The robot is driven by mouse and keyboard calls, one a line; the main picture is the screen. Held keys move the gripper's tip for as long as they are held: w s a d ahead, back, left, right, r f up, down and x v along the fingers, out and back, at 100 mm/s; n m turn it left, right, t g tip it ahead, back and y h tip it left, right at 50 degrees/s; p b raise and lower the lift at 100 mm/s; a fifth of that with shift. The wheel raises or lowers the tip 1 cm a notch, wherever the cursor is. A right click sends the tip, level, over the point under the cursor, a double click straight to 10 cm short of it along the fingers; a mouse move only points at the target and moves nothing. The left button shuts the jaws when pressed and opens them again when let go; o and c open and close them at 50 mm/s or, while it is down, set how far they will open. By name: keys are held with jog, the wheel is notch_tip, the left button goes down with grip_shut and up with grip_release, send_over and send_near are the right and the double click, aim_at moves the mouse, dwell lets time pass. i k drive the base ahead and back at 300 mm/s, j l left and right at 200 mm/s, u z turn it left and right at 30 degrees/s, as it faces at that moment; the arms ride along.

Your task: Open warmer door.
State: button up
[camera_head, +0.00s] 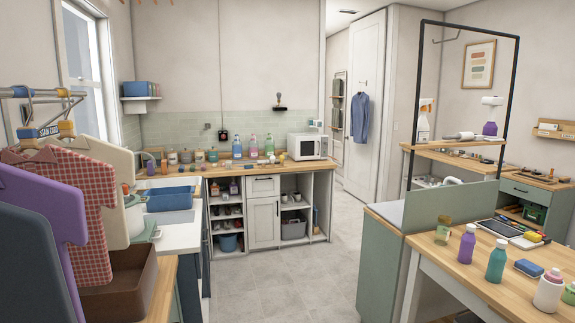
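The only thing that looks like a warmer is a white box-shaped appliance (307,147), like a microwave, on the right end of the far wooden counter. Its front has a dark window and a control strip at the right. Its door looks shut. It is small and far off, so the handle cannot be made out. My gripper is not in view.
Grey tiled floor (260,285) runs clear up the middle to the far counter (225,170). A sink counter with a blue basin (170,198) and hanging garments (75,185) flank the left. A bottle-laden table (495,285) and green cabinet (378,265) flank the right.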

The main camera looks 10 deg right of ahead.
aim_at(307, 149)
jog(key=i, duration=4.2)
jog(key=i+j+z, duration=0.1)
jog(key=i, duration=0.25)
jog(key=i+j+z, duration=0.1)
jog(key=i+j, duration=0.25)
jog(key=i+l+u, duration=0.35)
jog(key=i+l, duration=0.75)
jog(key=i, duration=0.3)
jog(key=i+l+u, duration=0.35)
jog(key=i+l, duration=0.95)
jog(key=l, duration=0.15)
